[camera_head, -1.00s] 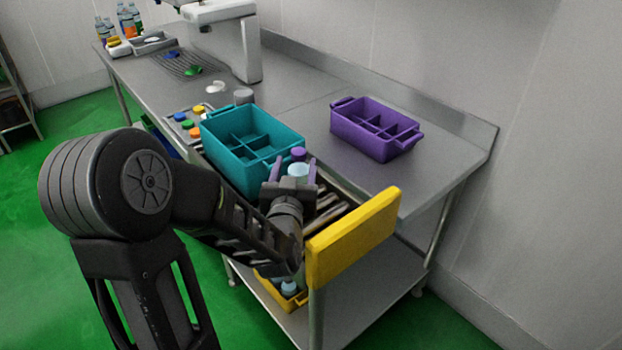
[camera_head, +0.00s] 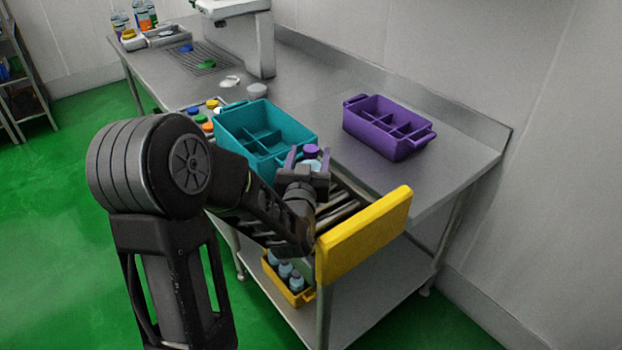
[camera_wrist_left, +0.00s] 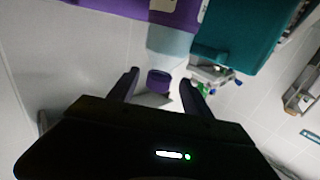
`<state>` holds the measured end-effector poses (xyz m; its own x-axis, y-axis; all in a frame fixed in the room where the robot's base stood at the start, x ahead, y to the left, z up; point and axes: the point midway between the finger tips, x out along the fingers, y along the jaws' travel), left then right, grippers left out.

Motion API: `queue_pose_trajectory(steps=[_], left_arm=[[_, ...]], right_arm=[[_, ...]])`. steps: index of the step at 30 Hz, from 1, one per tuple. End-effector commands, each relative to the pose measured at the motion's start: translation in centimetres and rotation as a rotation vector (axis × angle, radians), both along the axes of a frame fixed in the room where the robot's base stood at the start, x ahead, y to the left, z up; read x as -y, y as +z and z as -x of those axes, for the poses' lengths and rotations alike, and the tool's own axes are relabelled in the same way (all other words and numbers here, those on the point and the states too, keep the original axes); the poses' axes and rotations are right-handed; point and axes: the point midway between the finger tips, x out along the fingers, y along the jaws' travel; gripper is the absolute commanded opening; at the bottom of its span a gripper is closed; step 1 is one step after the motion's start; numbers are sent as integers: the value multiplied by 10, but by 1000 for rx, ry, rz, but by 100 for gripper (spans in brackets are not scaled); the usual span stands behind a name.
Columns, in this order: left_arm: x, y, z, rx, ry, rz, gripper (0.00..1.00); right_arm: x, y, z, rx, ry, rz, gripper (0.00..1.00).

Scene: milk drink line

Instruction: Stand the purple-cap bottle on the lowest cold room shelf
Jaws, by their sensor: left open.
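The purple-cap bottle (camera_head: 312,164) stands at the near side of the teal crate, by the roller conveyor; its lower part is hidden by my gripper. My left gripper (camera_head: 308,160) is open, with its two purple-looking fingers on either side of the bottle. In the left wrist view the purple cap (camera_wrist_left: 158,80) shows between the open fingers (camera_wrist_left: 160,79), with gaps at both sides. I cannot tell whether a finger touches the bottle. My right gripper is not in view. A metal rack (camera_head: 14,85) stands at the far left edge; I cannot tell if it is the cold room shelf.
The teal crate (camera_head: 236,122) is just behind the bottle. A purple crate (camera_head: 378,140) sits on the steel table (camera_head: 440,175). A yellow end plate (camera_head: 360,235) closes the conveyor's near end. A yellow crate (camera_head: 296,298) with small bottles is on the undershelf. Green floor is free at left.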

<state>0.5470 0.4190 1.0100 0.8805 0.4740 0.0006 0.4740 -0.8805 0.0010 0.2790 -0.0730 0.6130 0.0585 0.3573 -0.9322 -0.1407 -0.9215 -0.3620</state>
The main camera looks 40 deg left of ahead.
Motion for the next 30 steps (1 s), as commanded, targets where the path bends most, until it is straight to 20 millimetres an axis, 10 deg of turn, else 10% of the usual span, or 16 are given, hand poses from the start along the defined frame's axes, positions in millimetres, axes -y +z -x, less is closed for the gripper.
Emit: queue_pose_trajectory(steps=[10, 30], left_arm=[[-20, 1, -40, -2, 1, -1, 57], [-21, 0, -42, 0, 0, -1, 55]], right_arm=[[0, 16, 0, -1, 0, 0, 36], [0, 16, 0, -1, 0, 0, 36]])
